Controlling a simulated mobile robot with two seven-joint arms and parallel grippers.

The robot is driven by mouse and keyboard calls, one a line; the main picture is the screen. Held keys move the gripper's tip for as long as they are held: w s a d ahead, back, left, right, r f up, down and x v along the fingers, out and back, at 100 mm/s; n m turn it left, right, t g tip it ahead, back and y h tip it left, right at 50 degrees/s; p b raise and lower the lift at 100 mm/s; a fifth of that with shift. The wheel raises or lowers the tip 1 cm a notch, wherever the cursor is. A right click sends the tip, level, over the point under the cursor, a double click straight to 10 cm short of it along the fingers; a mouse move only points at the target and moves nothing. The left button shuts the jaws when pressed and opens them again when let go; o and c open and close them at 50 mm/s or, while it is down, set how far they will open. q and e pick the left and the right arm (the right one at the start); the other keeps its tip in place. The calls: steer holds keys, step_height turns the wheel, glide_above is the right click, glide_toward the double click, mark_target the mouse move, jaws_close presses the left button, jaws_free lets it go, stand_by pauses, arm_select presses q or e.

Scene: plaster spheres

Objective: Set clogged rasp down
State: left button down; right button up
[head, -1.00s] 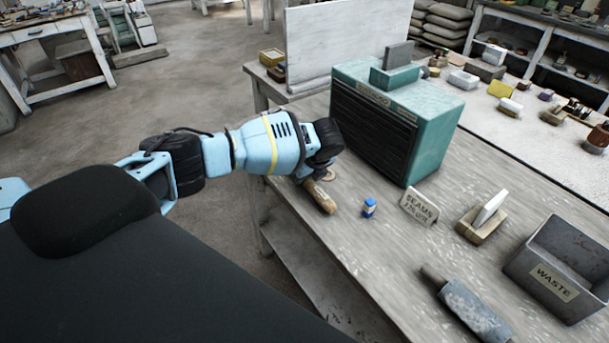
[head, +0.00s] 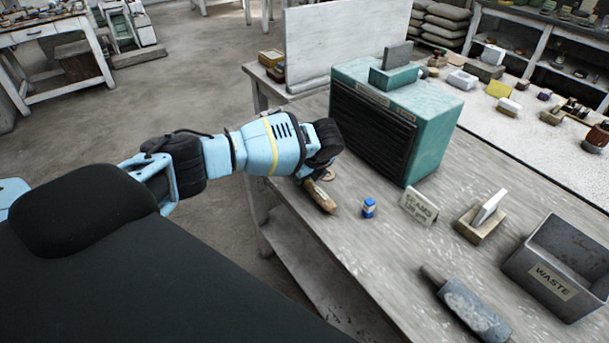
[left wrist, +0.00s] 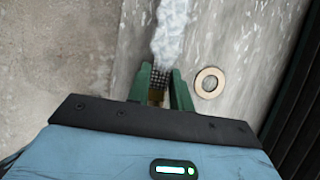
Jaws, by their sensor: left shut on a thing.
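My left gripper (left wrist: 160,84), with green fingers, is shut on the rasp in the left wrist view. The rasp's whitish, crusted length (left wrist: 172,28) runs from between the fingertips toward the top edge, and a dark, checkered patch shows at the grip. In the head view a brown, elongated piece (head: 320,198), apparently the rasp, sticks out below my left wrist at the bench's left edge. The fingers are mostly hidden there. It lies low over or on the bench (head: 365,262); I cannot tell whether it touches. My right gripper is out of view.
A flat ring (left wrist: 209,82) lies close beside the fingers. A teal cabinet (head: 437,135) stands just behind. A small blue block (head: 369,208), a lettered card (head: 419,206), a grey handled tool (head: 474,308) and a WASTE bin (head: 550,281) occupy the bench. Bare bench lies between them.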

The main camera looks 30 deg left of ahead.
arm_select(q)
steer(key=shift+f, duration=0.65)
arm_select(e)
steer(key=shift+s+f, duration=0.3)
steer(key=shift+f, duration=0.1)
arm_select(q)
steer(key=c, duration=1.2)
jaws_free()
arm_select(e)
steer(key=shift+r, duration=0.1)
arm_select(q)
steer(key=shift+o, duration=0.2)
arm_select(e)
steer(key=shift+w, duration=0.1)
arm_select(q)
steer(key=shift+r, duration=1.05)
steer(key=shift+r+p, duration=0.45)
steer(key=shift+r, duration=0.5)
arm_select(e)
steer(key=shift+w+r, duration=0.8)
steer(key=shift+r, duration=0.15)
